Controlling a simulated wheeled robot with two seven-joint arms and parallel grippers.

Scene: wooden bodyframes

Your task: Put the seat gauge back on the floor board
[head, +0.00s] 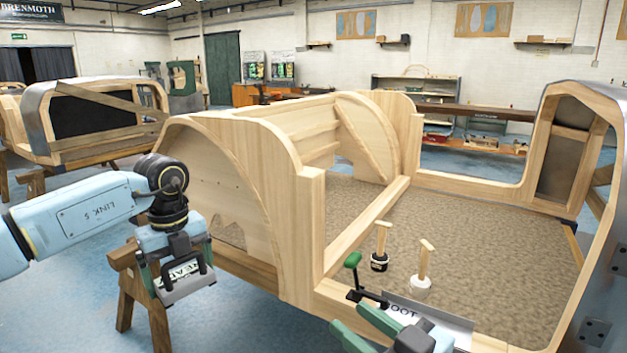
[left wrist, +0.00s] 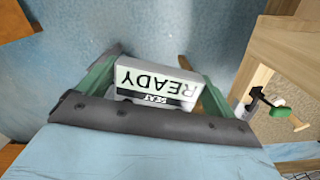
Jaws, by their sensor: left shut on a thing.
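The seat gauge (head: 186,284) is a grey block with a white label reading READY and a dark SEAT strip. It also shows in the left wrist view (left wrist: 157,84), label facing the camera. My left gripper (head: 181,278) is shut on it, with its green fingers at both ends, and holds it in the air outside the wooden body frame. The brown floor board (head: 500,235) lies inside the frame, to the right. My right gripper (head: 350,317) is at the bottom of the head view, by the front sill. Its green fingers look apart, with nothing seen between them.
Two wooden-handled tools, one with a black base (head: 380,250) and one with a white base (head: 421,272), stand on the floor board. A green-handled clamp (head: 353,261) sits on the near sill. The tall wooden side panel (head: 275,200) stands between the left gripper and the floor.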

